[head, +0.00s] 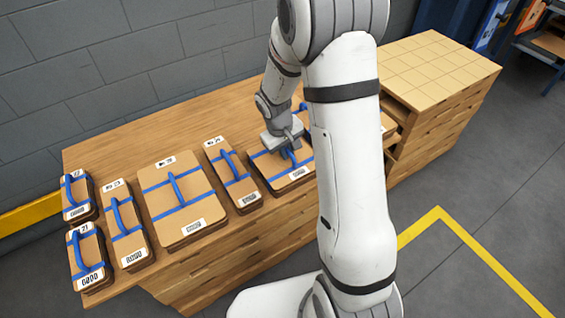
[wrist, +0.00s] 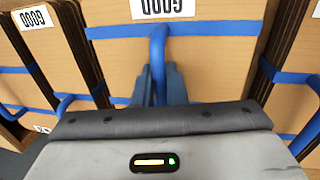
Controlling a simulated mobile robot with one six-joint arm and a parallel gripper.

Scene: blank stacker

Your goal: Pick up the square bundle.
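My gripper (head: 290,150) points down over a brown cardboard bundle (head: 272,178) with a blue strap and handle, right of the middle on the wooden bench. In the wrist view my gripper (wrist: 159,88) has one finger on each side of the blue handle (wrist: 158,45), close against it, with no clear gap. The bundle (wrist: 215,65) has a white label at its far edge. My gripper and arm hide part of it in the head view. It appears to rest on the bench. A larger, broad bundle (head: 200,212) with a blue handle lies further left.
A narrow bundle (head: 240,190) lies close left of the held one. Several smaller bundles, including one narrow one (head: 130,248), stand at the bench's left end. The wooden bench top (head: 120,150) is bare along the wall. A drawer cabinet (head: 440,75) stands at the right.

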